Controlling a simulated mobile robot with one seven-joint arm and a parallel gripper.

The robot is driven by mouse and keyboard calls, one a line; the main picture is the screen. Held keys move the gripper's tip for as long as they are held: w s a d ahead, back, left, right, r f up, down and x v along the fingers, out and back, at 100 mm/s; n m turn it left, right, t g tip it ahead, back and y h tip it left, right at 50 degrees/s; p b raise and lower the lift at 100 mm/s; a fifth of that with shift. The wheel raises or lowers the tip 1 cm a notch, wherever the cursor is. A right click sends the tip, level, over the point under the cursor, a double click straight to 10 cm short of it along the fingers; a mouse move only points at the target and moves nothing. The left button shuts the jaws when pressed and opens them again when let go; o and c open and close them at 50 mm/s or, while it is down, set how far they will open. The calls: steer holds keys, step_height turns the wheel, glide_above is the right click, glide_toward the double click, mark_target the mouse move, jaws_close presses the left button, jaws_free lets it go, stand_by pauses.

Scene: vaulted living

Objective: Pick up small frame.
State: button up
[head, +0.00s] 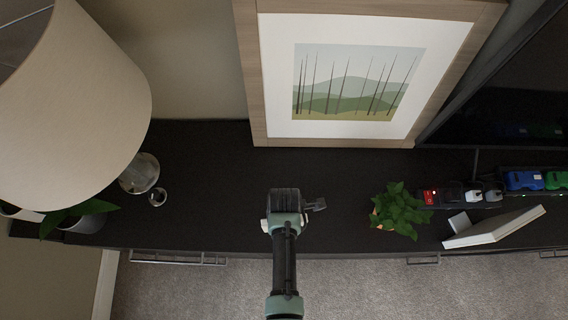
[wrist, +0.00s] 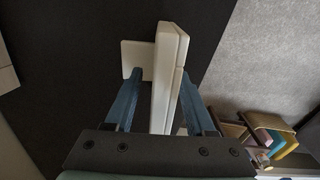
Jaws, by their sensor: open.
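The small frame (wrist: 165,80) is a pale, thick slab seen edge-on in the wrist view, with a flat back stand (wrist: 136,58) to its left. My gripper (wrist: 161,76) has its two blue fingers apart, one on each side of the slab. There is a clear gap at the left finger; contact at the right finger cannot be told. In the head view a white frame (head: 497,228) with a back stand leans at the right end of the dark cabinet. My arm's end (head: 288,199) shows there well left of it, its fingers hard to make out.
A green plant (head: 398,210) stands between my arm and the white frame on the cabinet (head: 220,190). A power strip (head: 460,195), a blue block (head: 522,180) and a large picture (head: 350,80) are behind. A lamp (head: 75,100) stands left.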

steer(key=shift+c, duration=0.2)
jaws_close()
steer(key=shift+r, duration=0.1)
